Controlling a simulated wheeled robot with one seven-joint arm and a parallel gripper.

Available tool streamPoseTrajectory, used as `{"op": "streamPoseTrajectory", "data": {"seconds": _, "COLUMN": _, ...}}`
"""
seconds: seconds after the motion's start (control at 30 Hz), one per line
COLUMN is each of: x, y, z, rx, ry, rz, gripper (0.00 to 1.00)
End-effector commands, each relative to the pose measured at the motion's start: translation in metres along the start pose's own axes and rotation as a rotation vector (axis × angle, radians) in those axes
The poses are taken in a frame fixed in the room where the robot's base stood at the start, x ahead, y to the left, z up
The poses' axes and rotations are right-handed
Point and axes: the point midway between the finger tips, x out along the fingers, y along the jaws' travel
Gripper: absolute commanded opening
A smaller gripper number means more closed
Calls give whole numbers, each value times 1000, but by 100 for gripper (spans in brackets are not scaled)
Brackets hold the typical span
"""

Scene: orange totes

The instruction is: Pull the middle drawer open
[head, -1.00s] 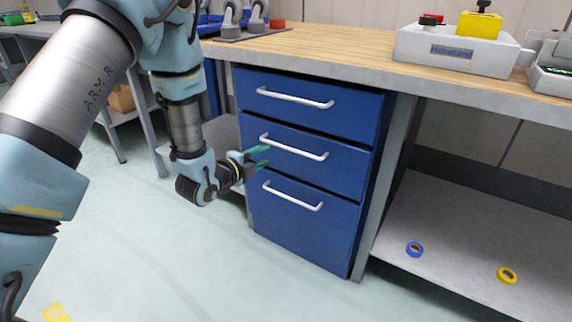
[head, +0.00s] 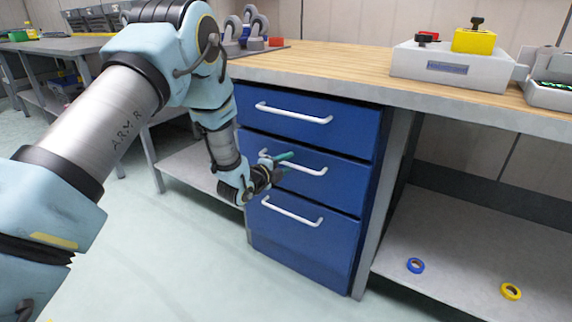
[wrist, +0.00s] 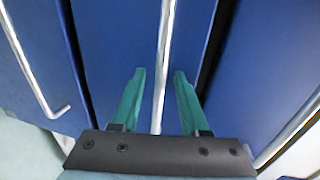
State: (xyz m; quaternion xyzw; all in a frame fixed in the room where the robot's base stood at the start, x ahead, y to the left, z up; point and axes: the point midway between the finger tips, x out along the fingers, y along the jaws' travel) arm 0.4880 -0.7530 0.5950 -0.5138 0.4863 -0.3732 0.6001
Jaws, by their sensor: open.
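The blue middle drawer (head: 340,185) sits between a top drawer (head: 345,117) and a taller bottom drawer (head: 290,240). Its white bar handle (head: 312,168) is partly hidden by my gripper (head: 284,166) at its left part. In the wrist view, my gripper (wrist: 157,75) is open, with one green finger on each side of the middle handle (wrist: 165,50). Gaps show between the handle and both fingers. The middle drawer front looks about level with the other two fronts.
The wooden worktop (head: 345,73) overhangs the drawers. A grey leg (head: 385,190) stands at their right. A low shelf at the right holds a blue tape roll (head: 415,265) and a yellow one (head: 511,291). The floor (head: 180,270) before the drawers is clear.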

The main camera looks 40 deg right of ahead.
Motion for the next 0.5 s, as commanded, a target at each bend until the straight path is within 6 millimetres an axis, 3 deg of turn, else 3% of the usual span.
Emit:
{"op": "streamPoseTrajectory", "data": {"seconds": 0.17, "x": 0, "y": 0, "z": 0, "rx": 0, "ry": 0, "rz": 0, "gripper": 44}}
{"op": "streamPoseTrajectory", "data": {"seconds": 0.5, "x": 0, "y": 0, "z": 0, "rx": 0, "ry": 0, "rz": 0, "gripper": 5}}
